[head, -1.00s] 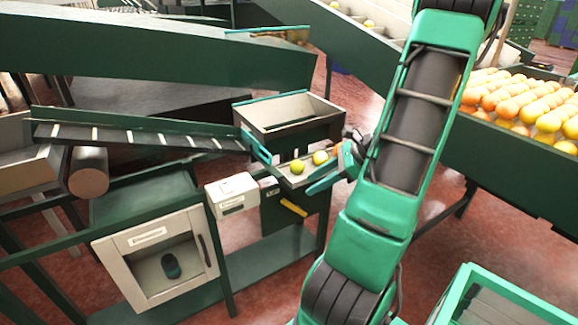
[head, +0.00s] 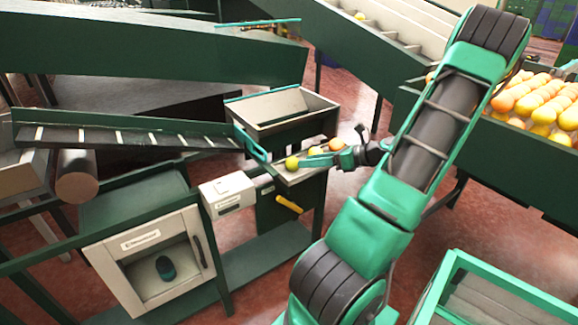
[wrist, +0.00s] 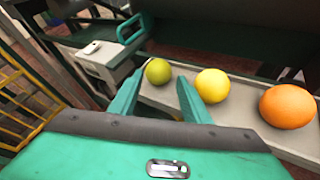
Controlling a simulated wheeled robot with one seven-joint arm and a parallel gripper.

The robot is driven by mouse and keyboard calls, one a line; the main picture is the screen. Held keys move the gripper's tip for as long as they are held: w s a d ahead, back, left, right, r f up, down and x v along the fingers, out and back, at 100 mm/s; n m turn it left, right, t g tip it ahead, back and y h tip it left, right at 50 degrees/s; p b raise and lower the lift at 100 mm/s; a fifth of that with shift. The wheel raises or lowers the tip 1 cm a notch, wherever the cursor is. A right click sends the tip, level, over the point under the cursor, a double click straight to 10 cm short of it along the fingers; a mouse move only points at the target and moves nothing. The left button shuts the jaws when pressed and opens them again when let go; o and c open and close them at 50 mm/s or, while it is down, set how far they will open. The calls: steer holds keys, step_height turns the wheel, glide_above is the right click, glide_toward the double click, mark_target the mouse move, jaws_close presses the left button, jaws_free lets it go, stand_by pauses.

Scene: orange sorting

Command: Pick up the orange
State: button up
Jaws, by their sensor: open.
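An orange fruit (wrist: 287,106) lies on a pale ledge (wrist: 246,112) at the right of the wrist view; it also shows in the head view (head: 336,144). A yellow fruit (wrist: 212,86) and a green fruit (wrist: 158,71) lie in the same row to its left. My gripper (wrist: 158,88) is open and empty. Its fingers point at the row, the right fingertip close to the yellow fruit and the left one near the green fruit. The orange is outside the fingers, to their right. In the head view my gripper (head: 311,157) is low over the ledge and partly covers the row.
A grey bin (head: 285,117) stands behind the ledge. A white box (head: 228,192) and a sloping green chute (head: 120,137) are to the left. A large bin of oranges and lemons (head: 540,100) is at the right. A green-framed crate (head: 490,290) stands at the lower right.

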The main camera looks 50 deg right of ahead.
mark_target(296, 159)
steer(key=shift+x, duration=2.65)
steer(key=shift+r, duration=0.1)
steer(key=c, duration=0.7)
steer(key=shift+r, duration=0.7)
step_height(296, 159, up, 3)
steer(key=shift+f, duration=0.2)
steer(key=a+r, duration=0.2)
steer(key=a, duration=0.2)
steer(key=a+r, duration=0.2)
steer(key=a, duration=0.2)
steer(key=a+r, duration=0.3)
steer(key=shift+s+a, duration=0.3)
steer(key=shift+a, duration=0.1)
